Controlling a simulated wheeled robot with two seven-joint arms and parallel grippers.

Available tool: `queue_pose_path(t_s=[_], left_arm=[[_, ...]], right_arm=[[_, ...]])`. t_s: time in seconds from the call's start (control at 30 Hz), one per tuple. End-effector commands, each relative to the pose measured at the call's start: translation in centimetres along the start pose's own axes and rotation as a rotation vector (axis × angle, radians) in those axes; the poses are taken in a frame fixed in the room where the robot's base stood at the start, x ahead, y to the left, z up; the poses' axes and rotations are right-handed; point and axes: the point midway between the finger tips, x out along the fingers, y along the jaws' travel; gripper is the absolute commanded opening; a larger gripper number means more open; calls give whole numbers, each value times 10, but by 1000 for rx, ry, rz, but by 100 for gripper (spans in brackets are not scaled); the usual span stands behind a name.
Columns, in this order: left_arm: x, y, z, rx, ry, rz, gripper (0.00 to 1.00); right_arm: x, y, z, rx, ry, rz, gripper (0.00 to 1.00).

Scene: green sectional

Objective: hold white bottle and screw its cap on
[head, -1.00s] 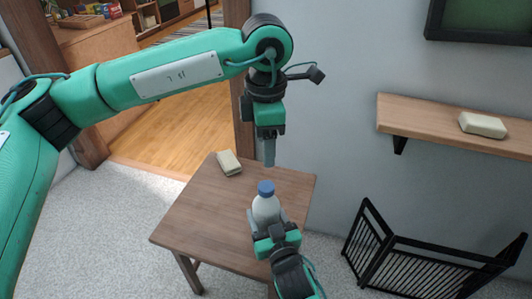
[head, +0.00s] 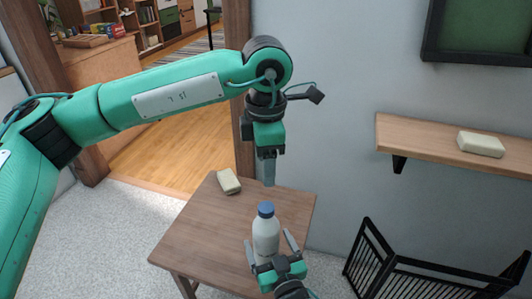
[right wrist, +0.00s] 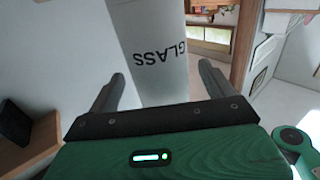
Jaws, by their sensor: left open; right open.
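The white bottle (head: 266,238) stands upright on the brown table, and its blue cap (head: 265,209) sits on its top. My right gripper (head: 268,238) is open, with one finger on each side of the bottle and gaps between. In the right wrist view, the bottle (right wrist: 157,45) bears the word "GLASS" and stands between the spread fingers (right wrist: 117,92). My left gripper (head: 269,173) is open and empty. It points down above the cap in the picture, apart from it; its fingers are seen edge-on.
The table (head: 200,236) has clear room left of the bottle. A pale soap-like block (head: 229,182) lies at its back. A wall shelf (head: 430,143) with another block (head: 480,144) is at right, above a black metal rack (head: 420,275).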

Motion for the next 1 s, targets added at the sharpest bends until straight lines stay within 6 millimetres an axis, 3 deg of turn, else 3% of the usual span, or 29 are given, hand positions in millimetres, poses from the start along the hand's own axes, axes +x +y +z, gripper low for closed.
queue_pose_path(t_s=[0.5, 0.7, 1.0], left_arm=[[-14, 0, 0, 0, 0, 0, 59], [-16, 0, 0, 0, 0, 0, 59], [-16, 0, 0, 0, 0, 0, 59]], right_arm=[[-89, 0, 0, 2, -3, 0, 85], [-106, 0, 0, 1, -1, 0, 85], [-111, 0, 0, 0, 1, 0, 85]])
